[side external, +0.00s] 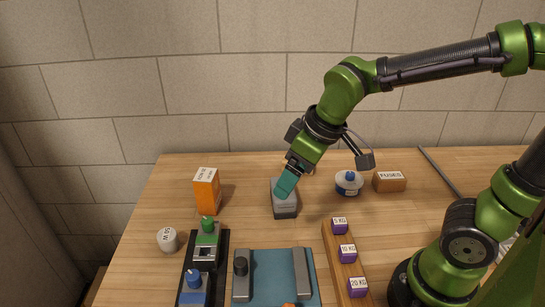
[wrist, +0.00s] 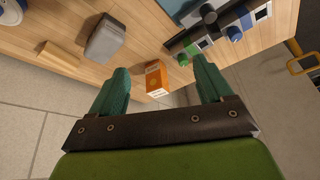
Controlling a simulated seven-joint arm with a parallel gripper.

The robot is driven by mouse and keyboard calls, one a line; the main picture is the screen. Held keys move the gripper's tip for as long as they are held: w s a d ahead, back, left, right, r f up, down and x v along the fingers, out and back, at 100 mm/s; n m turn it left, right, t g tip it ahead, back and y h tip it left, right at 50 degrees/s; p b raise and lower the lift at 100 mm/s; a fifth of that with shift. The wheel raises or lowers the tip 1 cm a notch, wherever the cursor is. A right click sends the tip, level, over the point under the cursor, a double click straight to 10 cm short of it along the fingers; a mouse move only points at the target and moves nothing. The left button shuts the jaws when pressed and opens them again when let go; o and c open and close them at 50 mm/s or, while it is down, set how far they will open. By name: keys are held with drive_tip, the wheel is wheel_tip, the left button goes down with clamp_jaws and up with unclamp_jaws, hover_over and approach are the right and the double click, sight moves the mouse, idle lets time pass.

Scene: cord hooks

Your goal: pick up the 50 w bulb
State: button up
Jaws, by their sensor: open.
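A small pale grey round piece (side external: 167,239) with a dark label that seems to read 50 W lies at the left of the table in the side view. I cannot make it out in the wrist view. My gripper (side external: 284,184) is to its right and higher, above or close to a dark grey block (side external: 285,207). In the wrist view my gripper (wrist: 160,66) is open, with its two green fingers apart and nothing held between them. An orange box (wrist: 156,80) shows beyond and between the fingers.
The orange box (side external: 207,190) stands behind the round piece. Green-knobbed (side external: 207,227) and blue-knobbed (side external: 194,287) units sit to its right. A blue mat (side external: 272,275), a wooden rail with purple weights (side external: 337,260), a white-blue container (side external: 348,184) and a fuses box (side external: 389,181) are further right.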

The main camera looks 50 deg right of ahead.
drive_tip(key=w+a+f+n, duration=0.3)
drive_tip(key=w+a+n, duration=0.25)
drive_tip(key=n, duration=0.35)
drive_tip(key=n+h, duration=0.1)
drive_tip(key=n, duration=2.4)
approach(168, 235)
drive_tip(key=x, duration=0.3)
drive_tip(key=s+x, duration=0.1)
drive_tip(key=x, duration=0.1)
drive_tip(key=shift+a+f, duration=0.2)
drive_tip(key=shift+f, duration=0.05)
drive_tip(key=shift+w+r+x, duration=0.1)
drive_tip(key=shift+w+x, duration=0.1)
drive_tip(key=shift+x, duration=0.85)
drive_tip(key=shift+w+r+x, duration=0.1)
drive_tip(key=shift+w+x, duration=0.1)
drive_tip(key=shift+x, duration=0.85)
drive_tip(key=shift+w+r+x, duration=0.1)
drive_tip(key=shift+w+x, duration=0.1)
drive_tip(key=shift+x, duration=0.85)
drive_tip(key=shift+d+f, duration=0.1)
drive_tip(key=shift+d, duration=0.05)
drive_tip(key=c, duration=1.1)
